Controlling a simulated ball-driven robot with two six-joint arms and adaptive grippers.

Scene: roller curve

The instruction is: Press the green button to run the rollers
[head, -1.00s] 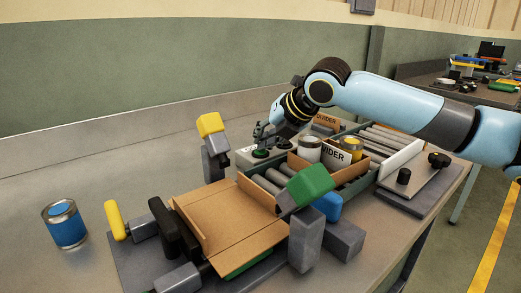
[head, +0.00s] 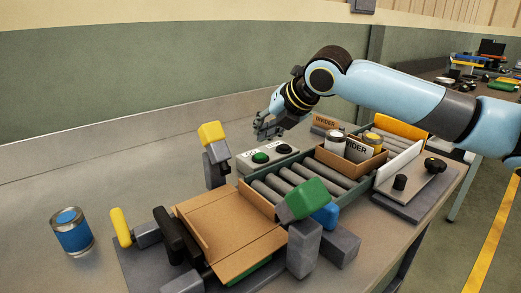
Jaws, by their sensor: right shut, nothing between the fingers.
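The green button (head: 261,157) sits on a light grey button box (head: 271,163) beside the roller track, next to a dark button (head: 283,149). My right gripper (head: 264,132) is shut and empty. In the picture it shows just above the green button and apart from it. The grey rollers (head: 268,188) run in a green-sided frame. On the rollers, further right, stands an open brown carton (head: 357,169) holding a white-lidded can (head: 335,142) and a yellow-topped can (head: 374,140). A label reading "DIVIDER" shows inside it. My left gripper is not in view.
A flat brown open carton (head: 225,235) lies at the near end of the rollers, among grey clamps with yellow, green and blue caps. A blue can (head: 72,233) stands at the left. A yellow bar (head: 400,127) stands at the far right of the track. The back left tabletop is clear.

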